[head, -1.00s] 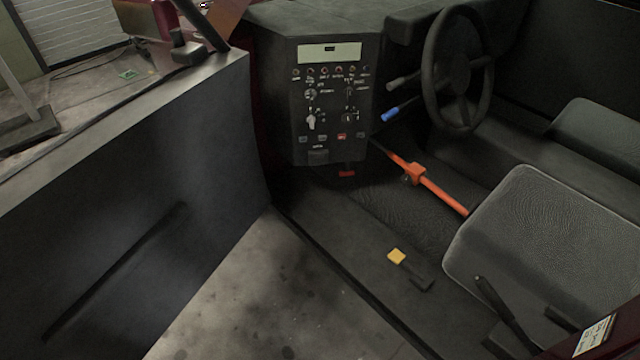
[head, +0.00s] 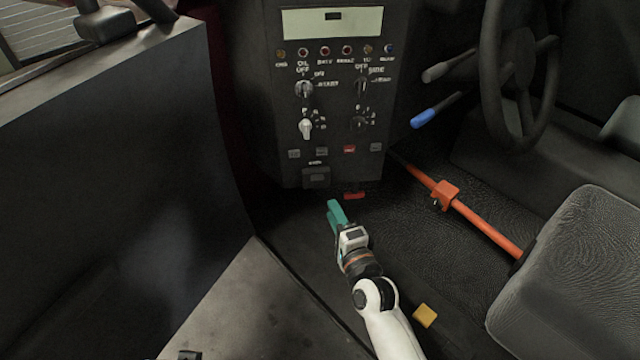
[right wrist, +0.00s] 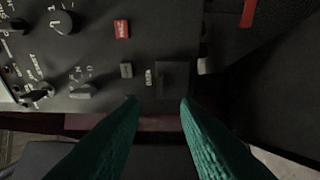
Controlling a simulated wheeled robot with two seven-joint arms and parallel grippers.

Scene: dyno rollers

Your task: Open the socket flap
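The socket flap (head: 316,176) is a small dark rectangle low on the black control panel (head: 268,120), under a short white label. It looks closed against the panel. In the right wrist view the flap (right wrist: 172,80) lies just beyond the fingertips, nearer the right finger. My right gripper (head: 336,208) has teal fingers and is a little below and right of the flap in the head view. In the right wrist view the gripper (right wrist: 158,101) has its fingers apart with nothing between them. It appears not to touch the flap. My left gripper does not show.
A red tab (head: 354,196) sits under the panel. An orange bar (head: 482,227), a blue-tipped lever (head: 436,110) and the steering wheel (head: 515,75) are at the right. A dark door (head: 110,190) stands at the left. A yellow pedal-like block (head: 425,316) is near my right arm.

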